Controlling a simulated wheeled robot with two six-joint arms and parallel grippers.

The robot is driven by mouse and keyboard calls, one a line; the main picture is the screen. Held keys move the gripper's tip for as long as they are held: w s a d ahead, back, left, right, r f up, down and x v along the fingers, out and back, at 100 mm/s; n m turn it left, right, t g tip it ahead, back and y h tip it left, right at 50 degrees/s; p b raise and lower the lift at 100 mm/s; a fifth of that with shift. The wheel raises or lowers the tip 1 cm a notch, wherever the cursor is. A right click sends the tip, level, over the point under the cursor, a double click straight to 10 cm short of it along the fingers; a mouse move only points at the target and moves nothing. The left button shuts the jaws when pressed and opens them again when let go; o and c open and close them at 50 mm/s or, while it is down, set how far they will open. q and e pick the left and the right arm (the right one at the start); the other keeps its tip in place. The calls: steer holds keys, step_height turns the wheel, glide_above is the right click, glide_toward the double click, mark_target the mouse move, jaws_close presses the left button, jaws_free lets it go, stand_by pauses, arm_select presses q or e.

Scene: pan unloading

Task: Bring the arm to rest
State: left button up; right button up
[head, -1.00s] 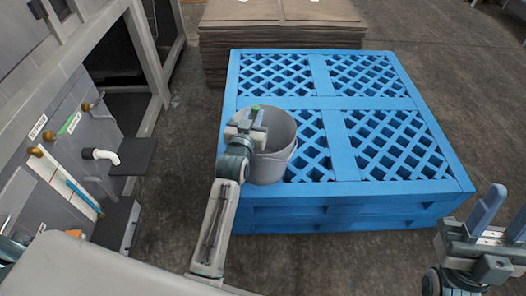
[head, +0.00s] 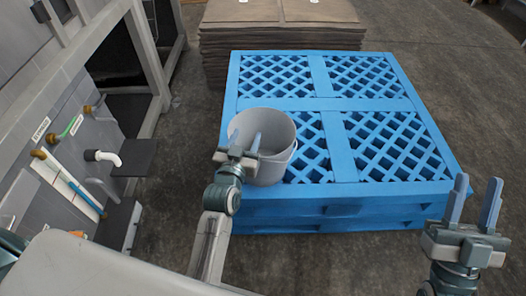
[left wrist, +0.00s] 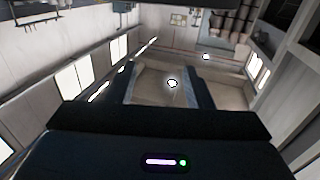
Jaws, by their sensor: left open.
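My left gripper (head: 244,143) is in front of a grey bucket (head: 276,172) in the head view, with its fingers pointing up and overlapping the bucket in the picture. Its fingers also show apart in the left wrist view (left wrist: 163,85), with nothing between them. My right gripper (head: 474,190) is at the lower right, fingers up, apart and empty. The bucket stands upright on the front left part of a blue pallet (head: 345,190). Its inside looks empty where visible; the gripper hides part of its front.
A stack of brown sheets (head: 283,38) lies behind the pallet. At the left is a grey panel with a white spout (head: 103,157), hoses and a dark ledge (head: 134,157). The floor (head: 440,70) right of the pallet is clear.

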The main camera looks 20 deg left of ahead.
arm_select(q)
steer(key=shift+s, duration=1.35)
arm_select(e)
steer(key=shift+w+f+g, duration=0.4)
steer(key=shift+f+g, duration=0.1)
steer(key=shift+f, duration=0.15)
